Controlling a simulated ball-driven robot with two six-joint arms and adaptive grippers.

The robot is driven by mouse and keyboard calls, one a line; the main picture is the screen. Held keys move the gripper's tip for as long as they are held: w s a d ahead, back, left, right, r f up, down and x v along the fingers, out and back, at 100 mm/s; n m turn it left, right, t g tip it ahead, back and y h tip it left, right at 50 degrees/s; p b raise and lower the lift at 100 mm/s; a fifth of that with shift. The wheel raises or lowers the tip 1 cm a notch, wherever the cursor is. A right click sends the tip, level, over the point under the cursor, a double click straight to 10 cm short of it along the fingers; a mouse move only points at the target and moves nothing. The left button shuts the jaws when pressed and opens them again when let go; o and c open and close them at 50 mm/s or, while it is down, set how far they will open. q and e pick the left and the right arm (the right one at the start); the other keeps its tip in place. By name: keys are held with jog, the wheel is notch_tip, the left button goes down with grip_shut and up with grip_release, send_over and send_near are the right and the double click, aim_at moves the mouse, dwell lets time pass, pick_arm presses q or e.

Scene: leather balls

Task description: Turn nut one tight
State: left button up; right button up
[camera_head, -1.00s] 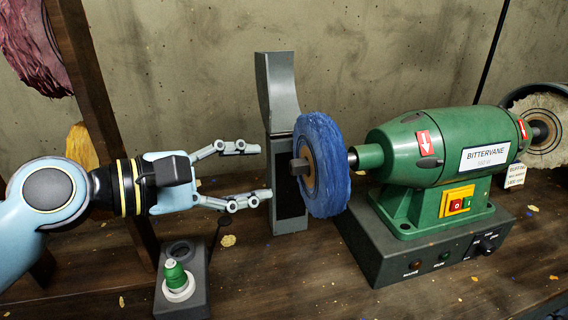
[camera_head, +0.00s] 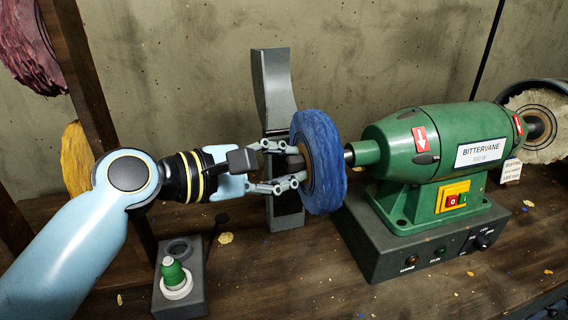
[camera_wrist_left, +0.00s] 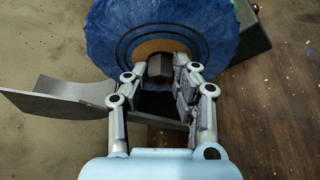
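The nut (camera_wrist_left: 159,67) is a dark hexagonal piece at the hub of the blue buffing wheel (camera_head: 322,165), on the left end of the green machine's shaft. My left gripper (camera_head: 297,164) reaches in from the left, one finger above the nut and one below it in the head view. In the left wrist view the fingers stand on either side of the nut, with a gap showing at least on the left side. The gripper looks open around the nut, not clamped. In the head view the fingers partly hide the nut. My right gripper is not in view.
The green machine (camera_head: 430,150) stands on a grey base (camera_head: 410,250) with switches. A grey guard (camera_head: 272,85) rises behind the gripper and wheel. A small stand (camera_head: 180,298) with a green-topped piece (camera_head: 174,273) is at lower left. A pale wheel (camera_head: 540,125) sits at far right.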

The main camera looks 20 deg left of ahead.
pick_arm(q)
grip_shut()
jog(key=shift+f+b, duration=0.15)
jog(key=shift+b, duration=0.3)
jog(key=shift+m+t, duration=0.3)
jog(key=shift+m, duration=0.3)
jog(key=o, duration=0.6)
grip_release()
jog(key=shift+o, duration=0.2)
jog(key=shift+s, duration=0.1)
